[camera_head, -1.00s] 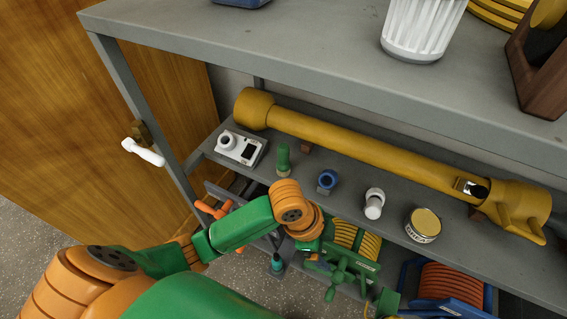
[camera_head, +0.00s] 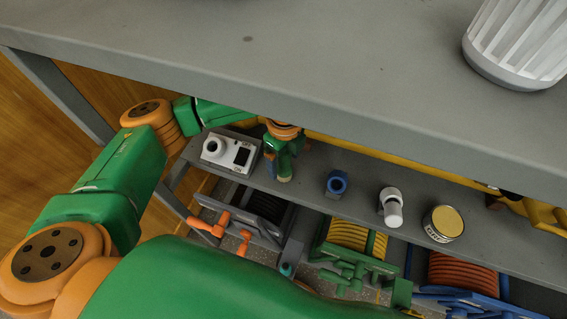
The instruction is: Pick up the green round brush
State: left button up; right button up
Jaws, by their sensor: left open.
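The green round brush (camera_head: 285,171) stands on the grey middle shelf, between the white boxy device and the blue round part. Only its lower part shows clearly; my left gripper (camera_head: 284,157) covers the rest. My left arm comes in from the left and reaches in under the upper shelf, and the gripper points down at the brush. Its jaws are open, with the fingers at the brush. I cannot tell whether they touch it. My right gripper does not show.
The upper shelf (camera_head: 300,60) overhangs close above my gripper. A long yellow shaft (camera_head: 350,143) lies behind. Coloured reels sit below.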

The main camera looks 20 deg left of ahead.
pick_arm(q)
jog(key=shift+w+a+f, duration=0.1)
jog(key=shift+f, duration=0.4)
jog(key=shift+r, duration=0.1)
jog(key=c, duration=0.3)
grip_shut()
notch_tip(320, 180, up, 4)
jog(key=shift+f+p, duration=0.1)
jog(key=shift+p, duration=0.4)
jog(key=s+p, duration=0.4)
jog(key=s, duration=1.4)
jog(key=shift+a+f, duration=0.15)
jog(key=shift+a, duration=0.1)
